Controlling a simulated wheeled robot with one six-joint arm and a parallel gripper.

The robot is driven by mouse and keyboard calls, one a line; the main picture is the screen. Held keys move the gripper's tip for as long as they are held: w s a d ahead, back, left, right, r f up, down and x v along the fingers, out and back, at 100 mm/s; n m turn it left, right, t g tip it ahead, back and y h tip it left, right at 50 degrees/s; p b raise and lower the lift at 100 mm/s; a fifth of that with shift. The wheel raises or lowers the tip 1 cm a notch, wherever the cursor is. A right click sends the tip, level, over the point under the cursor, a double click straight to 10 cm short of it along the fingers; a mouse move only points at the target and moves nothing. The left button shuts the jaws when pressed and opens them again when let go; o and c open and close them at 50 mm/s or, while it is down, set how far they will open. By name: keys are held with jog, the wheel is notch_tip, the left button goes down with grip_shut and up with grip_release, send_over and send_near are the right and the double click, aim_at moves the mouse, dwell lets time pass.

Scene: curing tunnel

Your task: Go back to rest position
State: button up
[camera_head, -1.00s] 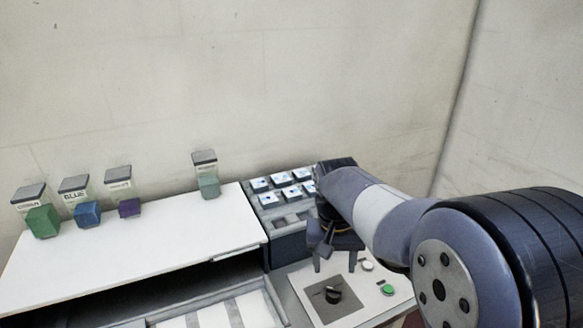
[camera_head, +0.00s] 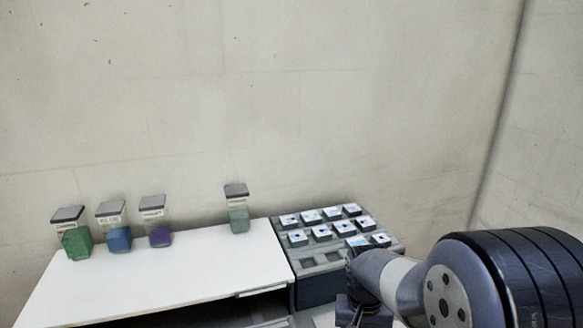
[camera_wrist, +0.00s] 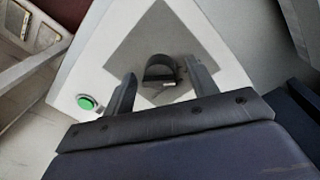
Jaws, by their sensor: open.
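My gripper (camera_wrist: 157,92) is open and empty in the wrist view. Its two fingers point toward a black knob (camera_wrist: 160,71) on a dark grey square of a white panel (camera_wrist: 222,52); I cannot tell the distance between them. A green button (camera_wrist: 87,102) sits on the panel left of the fingers. In the head view my arm reaches in from the lower right, and its wrist is at the bottom edge. The fingers are out of that view.
A white tabletop (camera_head: 170,277) bears green (camera_head: 76,238), blue (camera_head: 119,236), purple (camera_head: 160,235) and pale green (camera_head: 238,218) containers along its back. A grey rack (camera_head: 322,264) with several small white square pieces stands beside my arm. A plain wall closes the back.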

jog(key=r, duration=0.9)
jog(key=shift+a+r+p, duration=0.3)
jog(key=shift+r, duration=0.05)
jog(key=f, duration=1)
jog(key=shift+d+f+b, duration=0.1)
jog(key=shift+d+b, duration=0.25)
jog(key=shift+r+m, duration=0.2)
jog(key=shift+m, duration=0.1)
jog(key=m+b, duration=0.1)
jog(key=m, duration=0.2)
jog(key=m+b, duration=0.1)
jog(key=m, duration=0.5)
jog(key=shift+w+b, duration=0.1)
jog(key=shift+b, duration=0.25)
notch_tip(320, 180, up, 10)
jog(key=a+y+p, duration=0.1)
jog(key=a+p, duration=0.1)
jog(key=shift+w+a+y, duration=0.2)
jog(key=shift+w+y, duration=0.1)
jog(key=shift+w, duration=0.15)
